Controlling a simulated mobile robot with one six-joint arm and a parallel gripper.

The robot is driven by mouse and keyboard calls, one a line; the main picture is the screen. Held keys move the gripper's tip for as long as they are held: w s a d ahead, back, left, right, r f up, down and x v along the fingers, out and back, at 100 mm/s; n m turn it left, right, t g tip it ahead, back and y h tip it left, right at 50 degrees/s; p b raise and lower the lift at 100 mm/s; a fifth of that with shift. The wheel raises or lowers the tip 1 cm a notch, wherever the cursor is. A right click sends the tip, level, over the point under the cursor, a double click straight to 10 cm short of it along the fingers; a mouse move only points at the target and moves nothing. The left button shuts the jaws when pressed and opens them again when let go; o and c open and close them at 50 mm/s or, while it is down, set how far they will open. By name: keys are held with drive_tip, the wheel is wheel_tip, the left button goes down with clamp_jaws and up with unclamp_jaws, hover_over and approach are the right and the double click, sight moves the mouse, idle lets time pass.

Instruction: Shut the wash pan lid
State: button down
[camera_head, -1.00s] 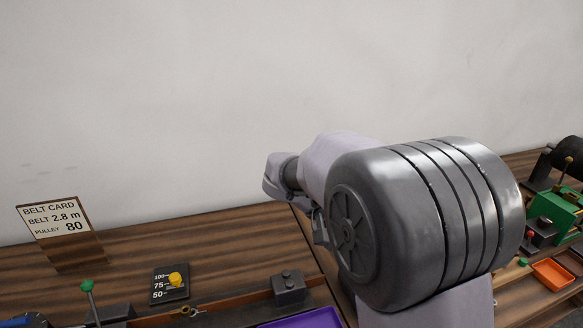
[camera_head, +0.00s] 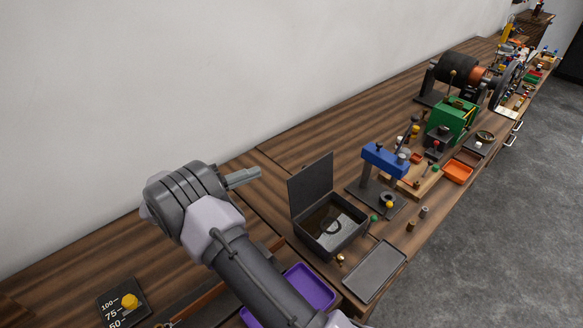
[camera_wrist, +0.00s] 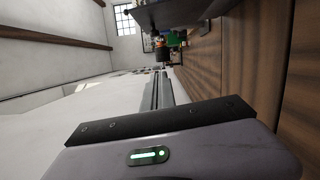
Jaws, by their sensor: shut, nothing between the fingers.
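The wash pan (camera_head: 338,246) is a dark grey box on the wooden bench, with liquid and a ring-like shape inside. Its lid (camera_head: 311,187) stands open, roughly upright at the pan's back left edge. My gripper (camera_head: 258,173) is shut and empty, left of the lid and apart from it, pointing right towards it. In the wrist view my shut fingers (camera_wrist: 162,82) point up the picture. A dark flat panel (camera_wrist: 185,12) at the top there looks like the lid, but I cannot be sure.
A blue press (camera_head: 385,158) stands right of the pan, and a grey tray (camera_head: 374,272) lies in front of it. A purple tray (camera_head: 308,287) is near my arm. A green machine (camera_head: 451,122) and an orange tray (camera_head: 457,172) are farther right. The wall is behind.

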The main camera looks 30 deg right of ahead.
sight(309, 182)
drive_tip(key=s+d+b, duration=0.3)
drive_tip(key=s+d, duration=0.1)
drive_tip(key=d, duration=0.6)
drive_tip(key=shift+s+d+r, duration=0.2)
drive_tip(key=shift+s+r, duration=0.1)
drive_tip(key=shift+s, duration=0.1)
